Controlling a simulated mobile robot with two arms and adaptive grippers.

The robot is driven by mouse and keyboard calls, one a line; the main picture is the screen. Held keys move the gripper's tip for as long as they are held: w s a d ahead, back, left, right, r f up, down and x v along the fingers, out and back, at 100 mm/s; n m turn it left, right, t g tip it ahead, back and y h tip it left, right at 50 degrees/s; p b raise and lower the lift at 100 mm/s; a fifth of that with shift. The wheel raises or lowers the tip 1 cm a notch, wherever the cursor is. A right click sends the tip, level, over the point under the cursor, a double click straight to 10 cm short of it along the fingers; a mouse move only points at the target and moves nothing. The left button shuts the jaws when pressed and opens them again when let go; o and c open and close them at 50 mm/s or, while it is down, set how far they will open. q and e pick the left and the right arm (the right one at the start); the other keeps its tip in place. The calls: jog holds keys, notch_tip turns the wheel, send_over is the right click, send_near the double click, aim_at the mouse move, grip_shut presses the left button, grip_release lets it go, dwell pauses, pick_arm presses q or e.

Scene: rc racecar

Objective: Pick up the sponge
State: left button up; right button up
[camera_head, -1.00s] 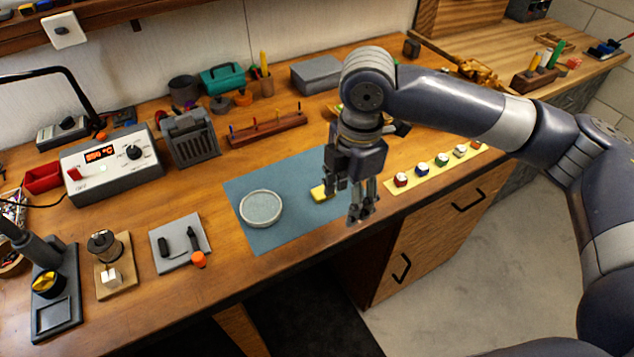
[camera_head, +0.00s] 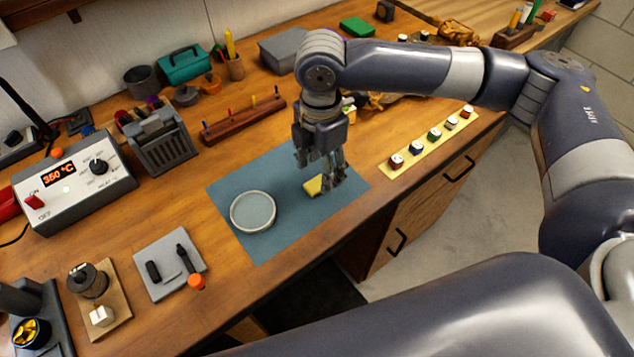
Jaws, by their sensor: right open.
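The yellow sponge (camera_head: 313,186) lies on the blue-grey mat (camera_head: 262,235) on the wooden workbench. It is partly hidden behind a finger of my right gripper. My right gripper (camera_head: 328,182) points down over the mat, just right of the sponge in the picture. Its fingers are apart with nothing between them. I cannot tell whether a finger touches the sponge. My left gripper is not in view.
A round pale dish (camera_head: 253,211) sits on the mat left of the sponge. A yellow strip of small coloured jars (camera_head: 434,134) lies to the right. A wooden rack (camera_head: 243,119) stands behind the mat. The bench's front edge is close.

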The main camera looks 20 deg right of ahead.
aim_at(319, 183)
jog(key=f, duration=0.2)
jog(key=f+p, duration=0.1)
jog(key=f, duration=0.1)
jog(key=shift+w+f, duration=0.2)
jog(key=shift+f, duration=0.15)
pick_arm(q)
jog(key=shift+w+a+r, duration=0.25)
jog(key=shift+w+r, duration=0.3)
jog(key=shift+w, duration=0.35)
pick_arm(e)
jog(key=c, duration=0.8)
